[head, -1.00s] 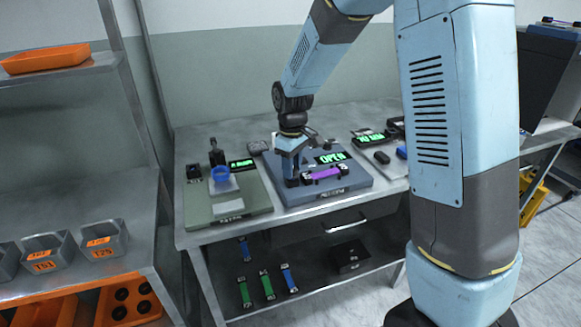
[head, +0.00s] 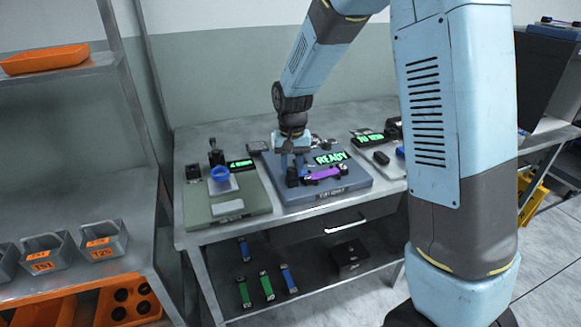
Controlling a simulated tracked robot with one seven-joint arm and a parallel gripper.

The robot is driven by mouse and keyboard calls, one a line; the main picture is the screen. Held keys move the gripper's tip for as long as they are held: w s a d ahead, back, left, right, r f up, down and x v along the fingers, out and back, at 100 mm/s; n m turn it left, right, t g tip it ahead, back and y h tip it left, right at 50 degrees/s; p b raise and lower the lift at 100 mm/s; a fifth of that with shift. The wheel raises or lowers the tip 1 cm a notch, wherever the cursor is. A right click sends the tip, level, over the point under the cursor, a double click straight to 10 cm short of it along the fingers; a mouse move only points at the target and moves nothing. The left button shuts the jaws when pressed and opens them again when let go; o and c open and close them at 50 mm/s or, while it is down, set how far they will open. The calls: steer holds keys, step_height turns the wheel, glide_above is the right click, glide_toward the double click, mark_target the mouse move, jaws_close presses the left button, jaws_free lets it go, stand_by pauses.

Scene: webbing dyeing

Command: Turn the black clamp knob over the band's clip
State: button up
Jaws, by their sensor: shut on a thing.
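The purple band (head: 323,174) lies across the blue-grey fixture plate (head: 330,192) on the table, with dark clips at its ends. My gripper (head: 293,178) points down at the band's left end and is shut there, on what appears to be the black clamp knob. The knob itself is mostly hidden by the fingers.
Another plate with small dark parts (head: 381,158) is at right. A shelf with grey bins (head: 103,240) is at far left.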

steer(key=shift+s+d+f+m, duration=0.1)
steer(key=shift+m, duration=0.45)
steer(key=shift+s+f+m, duration=0.1)
steer(key=shift+m, duration=0.45)
steer(key=o, duration=1)
steer(key=shift+r, duration=0.15)
steer(key=shift+o, duration=0.2)
steer(key=shift+w, duration=0.1)
steer(key=shift+r, duration=0.1)
